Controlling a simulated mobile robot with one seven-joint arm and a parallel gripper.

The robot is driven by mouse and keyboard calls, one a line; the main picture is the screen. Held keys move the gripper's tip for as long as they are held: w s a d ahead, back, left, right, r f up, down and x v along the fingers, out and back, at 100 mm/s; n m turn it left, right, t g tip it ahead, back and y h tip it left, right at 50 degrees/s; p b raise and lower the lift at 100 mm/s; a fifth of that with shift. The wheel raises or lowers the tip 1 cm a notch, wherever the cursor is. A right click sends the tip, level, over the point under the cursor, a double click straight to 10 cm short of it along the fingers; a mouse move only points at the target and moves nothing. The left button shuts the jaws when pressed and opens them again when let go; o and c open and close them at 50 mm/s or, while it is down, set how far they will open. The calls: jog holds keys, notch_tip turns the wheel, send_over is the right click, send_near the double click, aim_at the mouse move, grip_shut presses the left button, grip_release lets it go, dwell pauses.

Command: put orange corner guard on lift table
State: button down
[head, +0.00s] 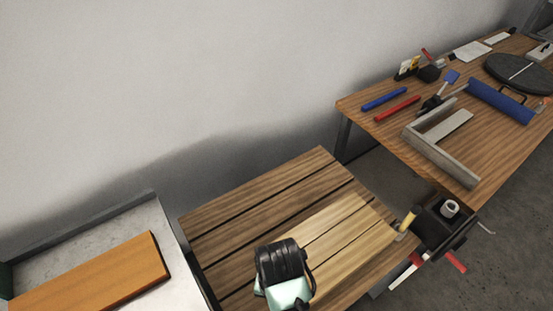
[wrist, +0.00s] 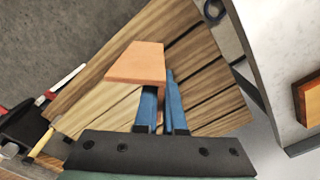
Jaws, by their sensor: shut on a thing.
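My gripper (wrist: 160,88), with two blue fingers, is shut on the orange corner guard (wrist: 136,62) in the wrist view. The guard shows as a flat-faced, tapering orange block at the fingertips. Behind it lies a slatted wooden table top (wrist: 207,72), which looks like the lift table. The guard is over this top, but its height above it is hard to tell. In the head view the same slatted top (head: 255,205) is at lower middle, with my dark wrist in front of its near part. The fingers and the guard are hidden there.
A grey surface (head: 80,248) with an orange-brown board (head: 95,277) stands at left. At right, a wooden bench (head: 375,128) holds a grey angled frame (head: 432,150), a blue roll (head: 500,101) and several tools. A black holder (head: 437,228) with tools sits at the slatted top's right corner. The visible slats are bare.

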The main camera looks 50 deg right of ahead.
jog(key=shift+s+d+f, duration=0.1)
jog(key=shift+d+f, duration=0.05)
jog(key=shift+f, duration=2.35)
jog(key=shift+s+d+f, duration=0.1)
jog(key=shift+f, duration=2.4)
jog(key=shift+f, duration=0.15)
jog(key=c, duration=1)
grip_release()
notch_tip(320, 180, up, 12)
